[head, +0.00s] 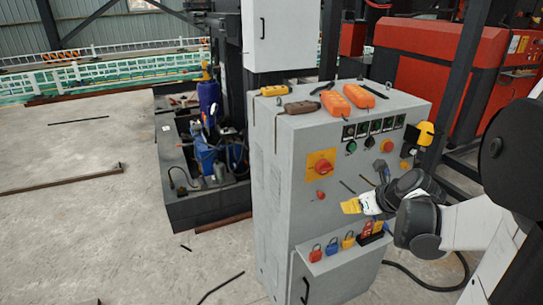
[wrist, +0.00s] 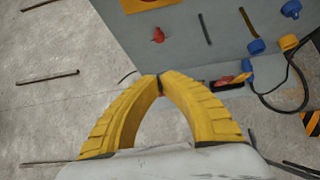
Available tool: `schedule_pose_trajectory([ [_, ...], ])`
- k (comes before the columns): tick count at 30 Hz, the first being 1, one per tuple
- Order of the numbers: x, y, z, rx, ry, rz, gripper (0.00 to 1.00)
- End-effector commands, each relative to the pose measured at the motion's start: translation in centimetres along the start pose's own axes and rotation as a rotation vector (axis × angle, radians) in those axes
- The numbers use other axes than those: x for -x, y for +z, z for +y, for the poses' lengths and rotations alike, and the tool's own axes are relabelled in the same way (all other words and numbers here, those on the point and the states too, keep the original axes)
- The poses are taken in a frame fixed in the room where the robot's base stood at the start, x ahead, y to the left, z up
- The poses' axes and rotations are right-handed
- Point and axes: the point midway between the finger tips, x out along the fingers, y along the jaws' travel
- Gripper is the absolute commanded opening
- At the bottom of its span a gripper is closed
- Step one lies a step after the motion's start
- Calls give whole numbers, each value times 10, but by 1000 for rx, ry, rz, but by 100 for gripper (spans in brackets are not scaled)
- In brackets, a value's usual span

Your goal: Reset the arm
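My arm reaches in from the right in the head view. My gripper (head: 351,206) has yellow fingers and is in front of the grey control cabinet (head: 285,200), above its lower ledge of padlocks. In the wrist view the two yellow fingers of my gripper (wrist: 161,78) arch together and their tips meet, with nothing seen between them. The cabinet (wrist: 200,50) fills the upper right of that view, beyond the fingertips.
Padlocks such as the blue one (head: 332,247) sit on the ledge. A yellow panel with a red switch (head: 321,164) is on the cabinet front. Orange devices (head: 358,96) lie on top. A black cable (head: 425,283) lies on the floor; open floor is left.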

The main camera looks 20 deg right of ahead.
Motion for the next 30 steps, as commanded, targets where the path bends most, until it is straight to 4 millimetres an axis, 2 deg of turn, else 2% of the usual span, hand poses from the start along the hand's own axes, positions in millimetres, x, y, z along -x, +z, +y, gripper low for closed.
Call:
schedule_pose_trajectory([
  [5, 1, 2, 9, 58, 6, 7, 0],
  [8, 6, 7, 36, 272, 22, 30, 0],
  [11, 17, 12, 83, 664, 55, 63, 0],
  [13, 28, 10, 121, 1006, 88, 80, 0],
  [15, 41, 6, 155, 1359, 123, 89, 0],
  [19, 67, -9, 206, 2005, 184, 81, 0],
  [21, 80, -18, 227, 2321, 211, 66, 0],
  [24, 94, -30, 247, 2694, 237, 42, 0],
  [27, 103, -39, 259, 2949, 252, 21, 0],
  [30, 108, -43, 264, 3085, 257, 10, 0],
])
